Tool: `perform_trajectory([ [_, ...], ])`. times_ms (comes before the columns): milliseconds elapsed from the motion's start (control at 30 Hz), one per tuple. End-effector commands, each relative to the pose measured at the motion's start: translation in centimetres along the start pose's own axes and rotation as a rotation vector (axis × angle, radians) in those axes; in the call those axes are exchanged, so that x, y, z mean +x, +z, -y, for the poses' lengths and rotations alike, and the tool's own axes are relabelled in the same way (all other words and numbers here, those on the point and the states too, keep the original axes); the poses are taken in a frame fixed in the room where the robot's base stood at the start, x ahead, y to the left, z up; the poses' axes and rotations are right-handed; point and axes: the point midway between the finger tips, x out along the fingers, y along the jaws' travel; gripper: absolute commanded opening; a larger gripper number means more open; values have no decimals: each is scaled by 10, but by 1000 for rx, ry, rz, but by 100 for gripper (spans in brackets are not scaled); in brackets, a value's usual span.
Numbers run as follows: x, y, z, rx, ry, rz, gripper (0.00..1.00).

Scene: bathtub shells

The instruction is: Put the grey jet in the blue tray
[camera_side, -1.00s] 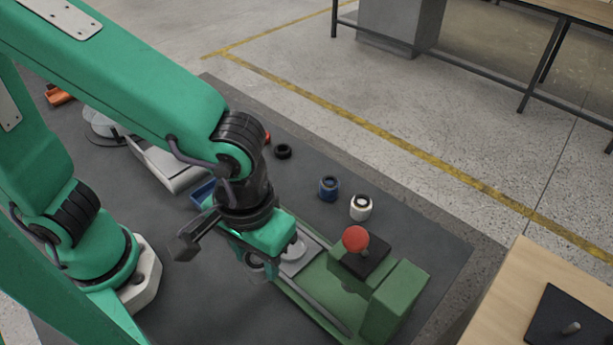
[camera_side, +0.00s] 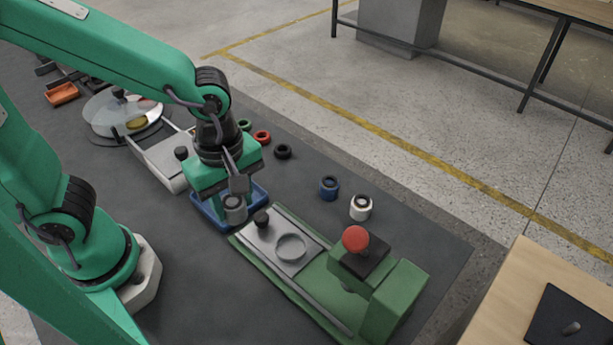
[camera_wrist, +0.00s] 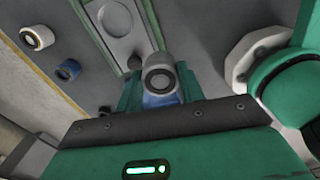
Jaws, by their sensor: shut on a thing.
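My gripper (camera_side: 232,196) is shut on the grey jet (camera_side: 235,210), a short grey cylinder. It holds the jet above the front right part of the blue tray (camera_side: 207,219). In the wrist view the jet (camera_wrist: 160,78) shows its round ringed end between the fingers, with some blue of the tray (camera_wrist: 158,99) visible behind it. My gripper and arm hide much of the tray in the side view. I cannot tell the exact gap between the jet and the tray.
A green fixture (camera_side: 385,305) with a red knob (camera_side: 355,238) and a grey plate (camera_side: 305,244) with a round recess stands right of the tray. A blue jet (camera_side: 328,188), a white jet (camera_side: 361,207) and several rings lie behind. A grey-white device (camera_side: 165,160) stands left.

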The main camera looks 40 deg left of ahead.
Motion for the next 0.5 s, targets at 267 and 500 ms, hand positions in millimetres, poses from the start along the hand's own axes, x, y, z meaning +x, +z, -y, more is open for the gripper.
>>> perform_trajectory([
  [267, 2, -25, 0, -274, 1, 0, 12],
  [500, 3, -28, 1, -322, 1, 0, 12],
])
